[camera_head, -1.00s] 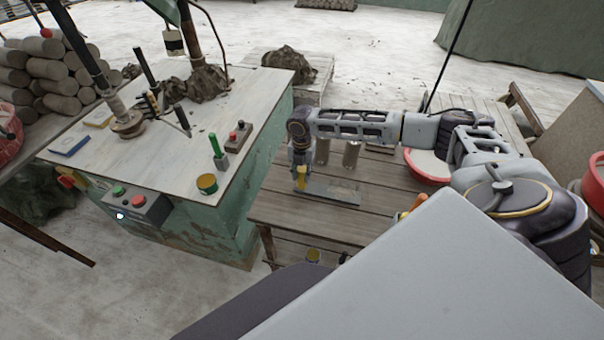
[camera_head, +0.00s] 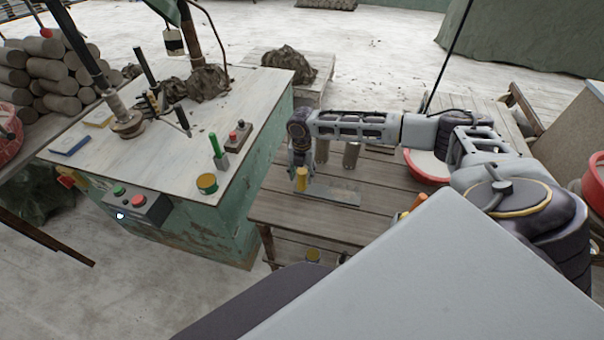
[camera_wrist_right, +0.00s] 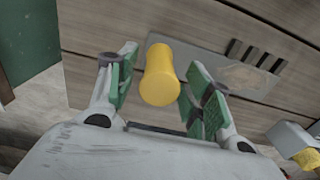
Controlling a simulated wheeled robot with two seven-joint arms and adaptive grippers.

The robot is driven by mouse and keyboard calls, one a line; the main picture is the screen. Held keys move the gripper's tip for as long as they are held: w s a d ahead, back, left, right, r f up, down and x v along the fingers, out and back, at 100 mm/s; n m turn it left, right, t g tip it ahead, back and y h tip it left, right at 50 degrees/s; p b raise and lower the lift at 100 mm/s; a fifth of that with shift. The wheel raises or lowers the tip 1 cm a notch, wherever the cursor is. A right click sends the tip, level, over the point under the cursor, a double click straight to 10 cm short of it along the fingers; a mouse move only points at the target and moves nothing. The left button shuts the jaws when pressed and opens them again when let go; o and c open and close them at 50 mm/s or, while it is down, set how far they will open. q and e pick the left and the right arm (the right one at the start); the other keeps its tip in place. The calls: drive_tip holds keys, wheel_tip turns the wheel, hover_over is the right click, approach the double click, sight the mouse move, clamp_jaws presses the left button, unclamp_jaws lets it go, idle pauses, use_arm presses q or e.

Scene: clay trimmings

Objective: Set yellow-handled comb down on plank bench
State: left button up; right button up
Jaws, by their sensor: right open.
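The comb's yellow handle (camera_head: 302,180) stands roughly upright at the left part of the plank bench (camera_head: 290,217). In the right wrist view the handle (camera_wrist_right: 160,77) shows nearly end-on, between the two green-padded fingers of my right gripper (camera_wrist_right: 164,82). The fingers are open, with gaps beside the handle. The comb's lower end is hidden beneath the handle. In the head view my right gripper (camera_head: 301,168) is just above and around the handle. My left gripper is not in view.
A flat grey plate (camera_head: 337,193) lies beside the handle; dark bars show on it in the wrist view. Two grey cylinders, one of them here (camera_head: 351,156), stand behind. A red basin (camera_head: 426,168) is at right. The green machine table (camera_head: 215,225) stands left.

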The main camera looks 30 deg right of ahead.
wheel_tip(320, 180, up, 12)
idle(0.6)
drive_tip(key=shift+f, duration=0.1)
idle(0.4)
